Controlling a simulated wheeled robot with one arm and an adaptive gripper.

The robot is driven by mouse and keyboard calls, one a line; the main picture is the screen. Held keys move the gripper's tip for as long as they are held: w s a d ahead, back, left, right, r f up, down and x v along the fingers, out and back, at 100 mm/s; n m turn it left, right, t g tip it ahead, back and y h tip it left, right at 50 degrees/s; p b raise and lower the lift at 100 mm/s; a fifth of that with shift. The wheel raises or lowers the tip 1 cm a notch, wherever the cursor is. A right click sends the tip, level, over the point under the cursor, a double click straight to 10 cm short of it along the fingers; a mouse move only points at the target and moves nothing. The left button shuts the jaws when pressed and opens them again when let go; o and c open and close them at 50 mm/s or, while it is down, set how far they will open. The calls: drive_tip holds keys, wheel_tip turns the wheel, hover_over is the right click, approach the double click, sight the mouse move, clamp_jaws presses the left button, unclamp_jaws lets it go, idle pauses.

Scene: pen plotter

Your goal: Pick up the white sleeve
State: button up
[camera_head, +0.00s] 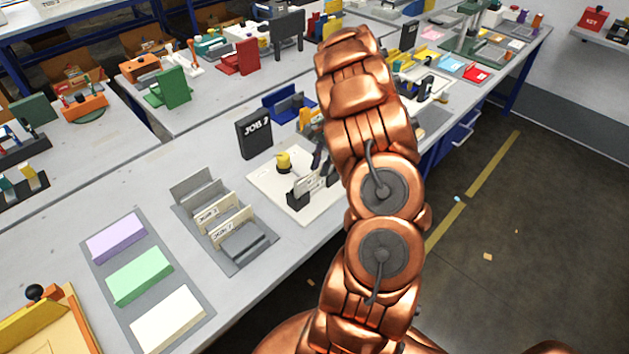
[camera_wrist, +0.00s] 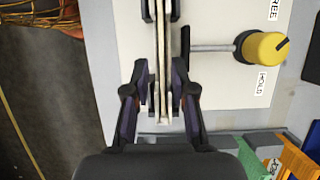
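The white sleeve (camera_wrist: 163,108) shows edge-on in the wrist view as two thin pale sheets, standing in a black holder (camera_wrist: 176,10). In the head view, a pale upright piece (camera_head: 316,181) shows in the black holder (camera_head: 297,190) on a white board (camera_head: 275,199). My gripper (camera_wrist: 160,72) has one finger on each side of the sleeve. The fingers look open, with narrow gaps beside the sheets; contact is hard to judge. In the head view my arm hides much of the gripper and the board's right side.
A yellow knob (camera_wrist: 262,46) on a rod stands beside the holder, between FREE and HOLD labels. A grey rack (camera_head: 240,243) with pale cards and a black JOB 2 sign (camera_head: 254,136) stand nearby. Purple, green and cream blocks lie on a grey mat (camera_head: 128,316). The table edge is close.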

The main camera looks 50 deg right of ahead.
sight(315, 179)
drive_tip(key=shift+p+x, duration=1.3)
drive_tip(key=shift+x, duration=1.35)
drive_tip(key=shift+w, duration=0.15)
drive_tip(key=shift+c, duration=0.4)
clamp_jaws()
